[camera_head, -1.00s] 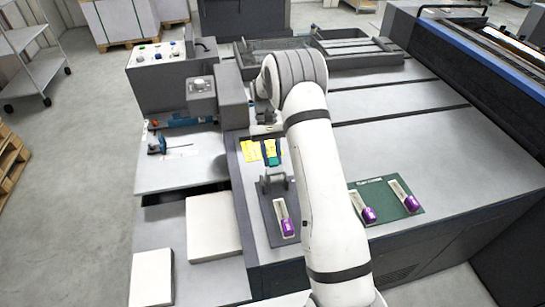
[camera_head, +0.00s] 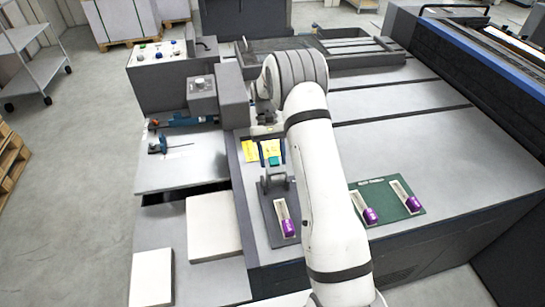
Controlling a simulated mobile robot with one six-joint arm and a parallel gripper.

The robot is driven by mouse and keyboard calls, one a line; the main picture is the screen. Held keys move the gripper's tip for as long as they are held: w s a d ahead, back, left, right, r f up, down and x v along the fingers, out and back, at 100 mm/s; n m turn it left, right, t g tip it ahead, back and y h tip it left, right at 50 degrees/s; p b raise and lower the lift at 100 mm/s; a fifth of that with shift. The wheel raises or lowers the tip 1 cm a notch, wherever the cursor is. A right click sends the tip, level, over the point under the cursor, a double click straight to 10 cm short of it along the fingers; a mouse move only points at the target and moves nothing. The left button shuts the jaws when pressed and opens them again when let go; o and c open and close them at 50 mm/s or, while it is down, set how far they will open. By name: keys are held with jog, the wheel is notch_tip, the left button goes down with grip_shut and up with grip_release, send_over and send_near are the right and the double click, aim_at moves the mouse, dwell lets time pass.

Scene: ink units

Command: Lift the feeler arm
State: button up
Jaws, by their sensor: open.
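A small grey bracket with a green tab (camera_head: 274,161) at its top stands on a dark plate (camera_head: 270,220) on the machine's front. I take this tabbed part for the feeler arm; it looks lowered over the plate. My gripper (camera_head: 272,155) is open, its two narrow blue fingers on either side of the green tab. Whether they touch the tab is too small to tell. A pale unit with a purple end (camera_head: 288,226) lies on the plate below the bracket. My white arm covers the area just right of it.
Two similar purple-ended units (camera_head: 369,214) lie on a green mat (camera_head: 390,210) to the right. Yellow notes (camera_head: 250,151) lie behind the plate. A blue tool (camera_head: 158,146) and a control box (camera_head: 160,75) are at left. White blocks (camera_head: 212,225) sit lower left.

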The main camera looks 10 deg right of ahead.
jog(key=shift+w+r, duration=0.1)
jog(key=b+v, duration=0.1)
jog(key=v, duration=0.6)
jog(key=shift+r, duration=0.25)
jog(key=shift+w, duration=0.1)
jog(key=s+r+t, duration=0.6)
jog(key=s+r, duration=0.8)
jog(key=r, duration=0.1)
jog(key=s+f+t, duration=0.1)
jog(key=s+t, duration=0.3)
jog(key=s, duration=1.4)
jog(key=shift+f+t, duration=0.15)
jog(key=shift+t, duration=0.25)
